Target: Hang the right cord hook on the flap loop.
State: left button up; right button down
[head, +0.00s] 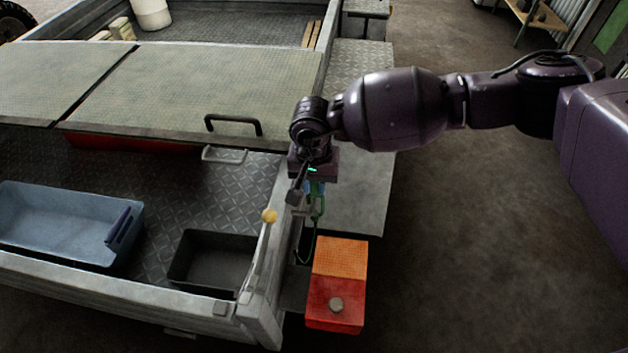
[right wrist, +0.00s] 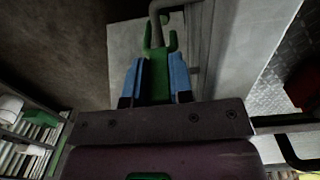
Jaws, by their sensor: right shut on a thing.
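My right gripper (head: 316,187) is shut on the green cord hook (head: 318,207), just outside the trailer's side wall. In the right wrist view the green hook (right wrist: 157,78) sits between the blue finger pads, its forked end pointing away from the gripper. A green cord (head: 309,246) hangs from the hook toward the trailer corner. The flap loop (head: 225,155), a pale metal loop, sticks out from the flap's front edge, left of the gripper and apart from the hook. My left gripper is not in view.
A black handle (head: 233,125) stands on the flap (head: 170,95). A blue bin (head: 60,225) and black tray (head: 212,260) are inside the trailer. An orange-red box (head: 338,283) is outside the corner.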

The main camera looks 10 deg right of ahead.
jog(key=shift+r, duration=0.2)
jog(key=shift+f, duration=0.25)
jog(key=c, duration=1)
grip_release()
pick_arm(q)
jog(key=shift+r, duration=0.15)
